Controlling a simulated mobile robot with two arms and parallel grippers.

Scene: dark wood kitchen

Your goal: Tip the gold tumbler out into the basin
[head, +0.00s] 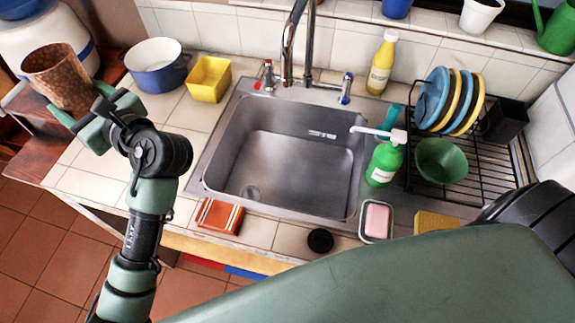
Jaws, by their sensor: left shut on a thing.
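The gold tumbler (58,77) is a hammered copper-gold cup at the upper left of the head view. My left gripper (78,112) is shut on it around its lower part. The tumbler is tilted a little, with its mouth upward; its contents cannot be seen. It is held left of the counter's white tiles, well away from the basin. The basin (285,165) is a steel sink in the middle of the view, and its floor looks empty. My right gripper is not in view.
A blue-white pot (158,78) and a yellow tub (208,80) stand between the tumbler and the basin. The faucet (288,45) rises behind the basin. A green soap bottle (385,160) and a dish rack (465,150) stand right. An orange cloth (219,216) lies in front.

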